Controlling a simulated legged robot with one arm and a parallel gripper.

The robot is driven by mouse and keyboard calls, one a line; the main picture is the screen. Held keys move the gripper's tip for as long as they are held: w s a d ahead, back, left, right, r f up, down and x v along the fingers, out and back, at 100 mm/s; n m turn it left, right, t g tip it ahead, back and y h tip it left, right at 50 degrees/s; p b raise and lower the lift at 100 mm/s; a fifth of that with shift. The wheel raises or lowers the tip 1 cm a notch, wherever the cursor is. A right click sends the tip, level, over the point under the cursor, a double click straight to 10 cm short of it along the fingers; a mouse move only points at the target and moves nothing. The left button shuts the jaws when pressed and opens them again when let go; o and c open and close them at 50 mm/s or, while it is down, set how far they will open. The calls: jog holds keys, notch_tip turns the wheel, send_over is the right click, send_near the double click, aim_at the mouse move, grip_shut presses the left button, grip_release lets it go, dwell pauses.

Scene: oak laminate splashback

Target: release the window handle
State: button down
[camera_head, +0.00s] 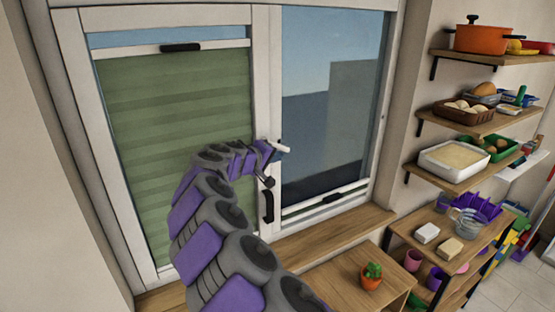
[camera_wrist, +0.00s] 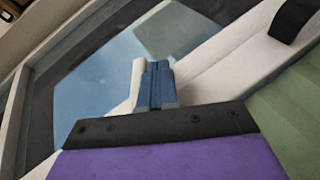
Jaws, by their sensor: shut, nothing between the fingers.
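The black window handle (camera_head: 267,206) hangs downward on the white middle post of the window. Part of a black handle-like piece (camera_wrist: 292,18) shows at the upper right of the wrist view; I take it to be this handle. My gripper (camera_head: 280,149) is in front of the middle post, above the handle and apart from it. In the wrist view the blue fingers (camera_wrist: 156,86) are shut together with nothing between them. My arm curves up from the bottom of the head view and covers part of the left sash.
A green pleated blind (camera_head: 180,130) covers the left pane; the right pane (camera_head: 330,100) is mostly bare. A wooden sill (camera_head: 340,232) runs below. A potted cactus (camera_head: 371,276) stands on a wooden top at the lower right. Loaded shelves (camera_head: 460,175) line the right wall.

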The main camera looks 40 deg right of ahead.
jog(key=shift+s+d+r+b, duration=0.1)
jog(key=shift+d+b, duration=0.05)
jog(key=shift+b, duration=0.3)
dwell(1.4)
jog(key=shift+d, duration=0.4)
jog(key=a+f+b, duration=0.3)
jog(key=a+f, duration=0.1)
jog(key=a, duration=0.7)
jog(key=shift+s+f, duration=0.35)
jog(key=shift+f, duration=0.05)
